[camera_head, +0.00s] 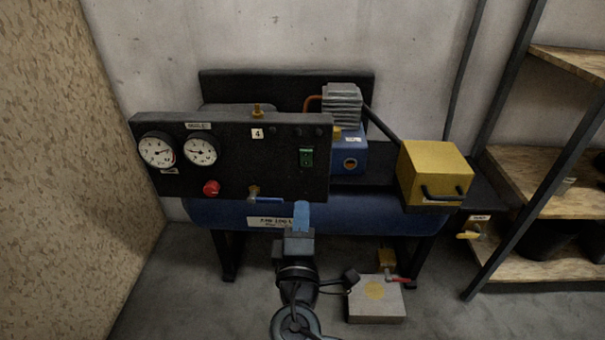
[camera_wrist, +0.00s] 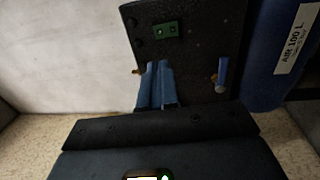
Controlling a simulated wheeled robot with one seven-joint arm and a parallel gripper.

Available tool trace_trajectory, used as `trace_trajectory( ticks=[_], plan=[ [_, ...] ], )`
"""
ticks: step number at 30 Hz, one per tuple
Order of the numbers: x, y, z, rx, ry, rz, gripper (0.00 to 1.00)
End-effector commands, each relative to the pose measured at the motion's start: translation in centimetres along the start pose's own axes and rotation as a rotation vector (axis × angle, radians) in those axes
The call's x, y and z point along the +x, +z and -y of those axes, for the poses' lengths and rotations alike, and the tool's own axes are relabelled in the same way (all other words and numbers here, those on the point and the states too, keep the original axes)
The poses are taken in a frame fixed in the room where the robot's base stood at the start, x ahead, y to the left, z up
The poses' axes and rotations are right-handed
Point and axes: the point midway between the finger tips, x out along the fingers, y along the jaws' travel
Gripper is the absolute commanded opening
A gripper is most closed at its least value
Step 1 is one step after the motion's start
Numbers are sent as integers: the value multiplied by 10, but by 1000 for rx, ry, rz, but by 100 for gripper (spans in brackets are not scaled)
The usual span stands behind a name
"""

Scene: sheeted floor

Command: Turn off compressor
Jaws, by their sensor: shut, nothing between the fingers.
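The compressor has a blue tank (camera_head: 400,222) and a black front panel (camera_head: 235,185). On the panel are two round gauges (camera_head: 156,151), a red knob (camera_head: 211,188), a blue-handled valve (camera_head: 268,200) and a green switch (camera_head: 306,157). The switch also shows in the wrist view (camera_wrist: 166,30), beyond the fingertips, and the blue valve handle (camera_wrist: 221,75) is to their right. My gripper (camera_head: 301,207) has blue fingers, shut and empty, in front of the panel's lower right part, below the switch in the head view. Its shut fingers show in the wrist view (camera_wrist: 158,66). Whether they touch the panel is unclear.
A yellow box (camera_head: 434,172) stands at the tank's right end. A red-handled valve (camera_head: 393,277) is above a grey block (camera_head: 375,303) on the floor. Shelves (camera_head: 550,190) stand at the right and a chipboard wall (camera_head: 70,150) at the left.

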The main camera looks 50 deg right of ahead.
Motion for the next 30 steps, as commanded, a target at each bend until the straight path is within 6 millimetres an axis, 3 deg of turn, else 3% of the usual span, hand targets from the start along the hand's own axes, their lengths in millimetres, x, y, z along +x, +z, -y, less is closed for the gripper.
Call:
trace_trajectory(
  ticks=[5, 21, 30],
  plan=[
    [18, 1, 0, 1, 0, 3, 0],
    [117, 1, 0, 1, 0, 3, 0],
    [138, 0, 0, 1, -1, 0, 0]
  ],
)
